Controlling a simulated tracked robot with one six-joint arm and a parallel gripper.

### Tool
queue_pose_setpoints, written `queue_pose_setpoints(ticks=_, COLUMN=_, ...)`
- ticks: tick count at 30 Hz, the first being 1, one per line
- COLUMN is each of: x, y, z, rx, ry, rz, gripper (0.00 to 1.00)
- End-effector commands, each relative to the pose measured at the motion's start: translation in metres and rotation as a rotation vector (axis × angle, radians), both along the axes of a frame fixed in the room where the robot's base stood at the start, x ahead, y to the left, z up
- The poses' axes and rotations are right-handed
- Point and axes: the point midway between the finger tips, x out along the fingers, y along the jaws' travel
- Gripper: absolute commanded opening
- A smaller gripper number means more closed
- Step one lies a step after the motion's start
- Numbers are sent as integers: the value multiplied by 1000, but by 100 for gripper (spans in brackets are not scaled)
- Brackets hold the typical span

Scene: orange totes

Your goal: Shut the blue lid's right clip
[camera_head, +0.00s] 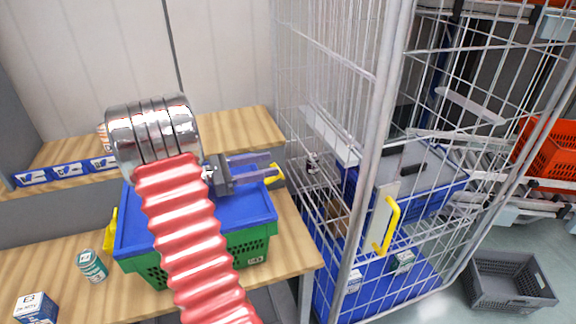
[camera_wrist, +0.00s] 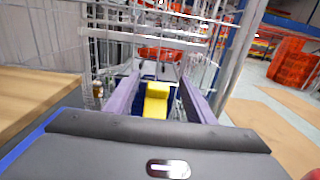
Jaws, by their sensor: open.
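A green crate (camera_head: 252,249) with a blue lid (camera_head: 245,217) on it stands on the wooden table in the head view. The lid's right clip is yellow (camera_head: 275,175) and sticks out at the lid's right end, beside my fingertips. My gripper (camera_head: 272,168) is open above the right part of the lid, its fingers pointing right. In the wrist view the yellow clip (camera_wrist: 156,100) shows between the two fingers, apart from both as far as I can tell. A yellow left clip (camera_head: 109,232) hangs at the crate's left side. My arm hides the middle of the lid.
A wire cage trolley (camera_head: 382,90) with blue crates inside stands close to the right of the table. A can (camera_head: 92,266) and a small box (camera_head: 37,308) stand on the table at left. A grey crate (camera_head: 508,281) lies on the floor at right.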

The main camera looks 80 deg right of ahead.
Motion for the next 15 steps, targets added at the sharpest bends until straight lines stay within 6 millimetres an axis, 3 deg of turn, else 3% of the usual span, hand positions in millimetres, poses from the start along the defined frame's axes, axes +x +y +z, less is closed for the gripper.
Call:
queue_pose_setpoints(ticks=3, x=-1, y=0, z=-19, rx=3, ry=2, rz=0, gripper=50)
queue_pose_setpoints(ticks=15, x=-54, y=-31, z=-15, rx=1, ry=-1, rz=-3, gripper=50)
